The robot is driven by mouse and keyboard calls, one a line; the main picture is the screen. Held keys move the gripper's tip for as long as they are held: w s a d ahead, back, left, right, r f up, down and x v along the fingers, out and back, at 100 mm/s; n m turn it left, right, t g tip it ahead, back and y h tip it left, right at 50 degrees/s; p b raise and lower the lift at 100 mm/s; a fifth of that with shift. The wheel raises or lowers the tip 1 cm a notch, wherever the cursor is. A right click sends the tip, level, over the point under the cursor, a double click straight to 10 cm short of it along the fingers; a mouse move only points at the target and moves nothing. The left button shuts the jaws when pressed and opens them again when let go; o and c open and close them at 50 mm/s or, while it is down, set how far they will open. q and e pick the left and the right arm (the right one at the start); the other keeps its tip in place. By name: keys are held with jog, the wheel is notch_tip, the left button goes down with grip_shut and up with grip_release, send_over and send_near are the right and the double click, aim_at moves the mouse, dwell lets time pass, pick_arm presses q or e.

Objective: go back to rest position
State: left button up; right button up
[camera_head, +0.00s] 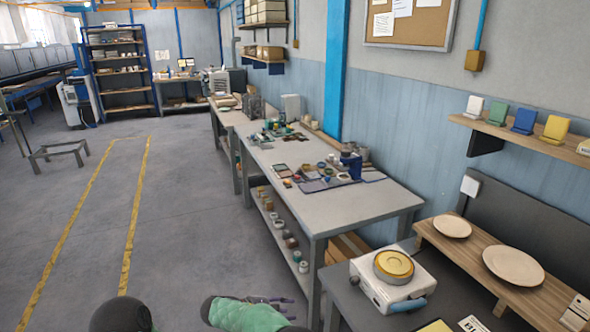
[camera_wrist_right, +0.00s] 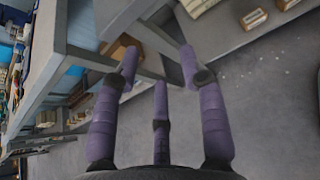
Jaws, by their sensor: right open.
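My right gripper (camera_head: 272,305) is at the bottom centre of the head view, low over the floor beside the near workbench. In the right wrist view its purple fingers (camera_wrist_right: 160,72) are spread apart with nothing between them. My left gripper does not show. Two beige plates lie apart on a wooden board at the right, a small plate (camera_head: 452,226) and a larger plate (camera_head: 513,265). A white device (camera_head: 380,292) with a round yellow top (camera_head: 394,264) and a blue handle stands left of them. The right gripper is apart from all of these.
A grey workbench (camera_head: 388,207) with small parts and a lower shelf stands just ahead of the right gripper. A wall shelf (camera_head: 520,139) holds several coloured stands. Open floor (camera_head: 195,215) with yellow lines lies to the left.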

jog(key=s+d+f+m+g+y, duration=0.3)
jog(key=s+d+f+g+y, duration=0.15)
jog(key=s+f, duration=0.55)
jog(key=s+d+f+m+g+y, duration=0.3)
jog(key=s+f+y, duration=0.3)
jog(key=f, duration=0.6)
jog(key=s+d+m+t+y, duration=0.1)
jog(key=s+d+m+y, duration=0.1)
jog(key=s+m, duration=0.7)
jog(key=s+d+m+t+y, duration=0.1)
jog(key=s+d+m+y, duration=0.1)
jog(key=s+m, duration=0.6)
jog(key=shift+s+d+r+m+t+y, duration=0.4)
jog(key=shift+s+d, duration=0.35)
jog(key=shift+s, duration=0.2)
